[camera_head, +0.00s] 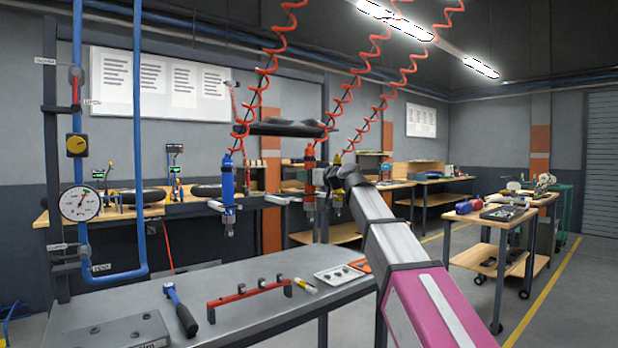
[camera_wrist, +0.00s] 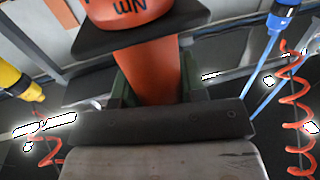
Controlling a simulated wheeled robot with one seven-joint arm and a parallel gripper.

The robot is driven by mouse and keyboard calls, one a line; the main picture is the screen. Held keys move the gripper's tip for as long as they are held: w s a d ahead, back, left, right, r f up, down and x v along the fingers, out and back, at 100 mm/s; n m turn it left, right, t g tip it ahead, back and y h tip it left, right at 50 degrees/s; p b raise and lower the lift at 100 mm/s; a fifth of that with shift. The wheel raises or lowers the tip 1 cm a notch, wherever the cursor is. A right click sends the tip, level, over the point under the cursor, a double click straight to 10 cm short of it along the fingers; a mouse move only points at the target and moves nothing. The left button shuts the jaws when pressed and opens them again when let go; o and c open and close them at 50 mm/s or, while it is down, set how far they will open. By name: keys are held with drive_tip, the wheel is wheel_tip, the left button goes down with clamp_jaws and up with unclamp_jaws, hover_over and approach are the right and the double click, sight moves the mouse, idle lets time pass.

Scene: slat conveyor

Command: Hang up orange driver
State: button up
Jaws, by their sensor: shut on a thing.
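The orange driver (camera_head: 309,182) is upright in the head view, with a red coiled hose running up from its top. In the wrist view its orange body (camera_wrist: 148,75) stands between my fingers, under a dark plate and a rounded orange part with "Nm" lettering. My gripper (camera_wrist: 152,88) is shut on it. The blue driver (camera_head: 228,188) hangs to the left, and shows at the wrist view's upper right (camera_wrist: 285,15). A yellow-topped driver (camera_head: 337,172) is close on the right, partly behind my arm.
Coiled red hoses (camera_head: 343,95) hang close around my arm. A pressure gauge (camera_head: 80,203) and blue pipe stand at left.

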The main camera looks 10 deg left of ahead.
drive_tip(key=w+d+f+x, duration=0.1)
drive_tip(key=w+x, duration=0.1)
drive_tip(key=x, duration=1)
drive_tip(key=shift+f, duration=0.3)
drive_tip(key=shift+d, duration=0.25)
idle(0.8)
drive_tip(key=shift+f, duration=0.75)
idle(1.4)
drive_tip(key=o, duration=1.2)
drive_tip(key=shift+o, duration=0.2)
drive_tip(key=shift+s+d, duration=0.1)
drive_tip(key=shift+d, duration=0.05)
drive_tip(key=v, duration=1)
drive_tip(key=shift+d, duration=0.2)
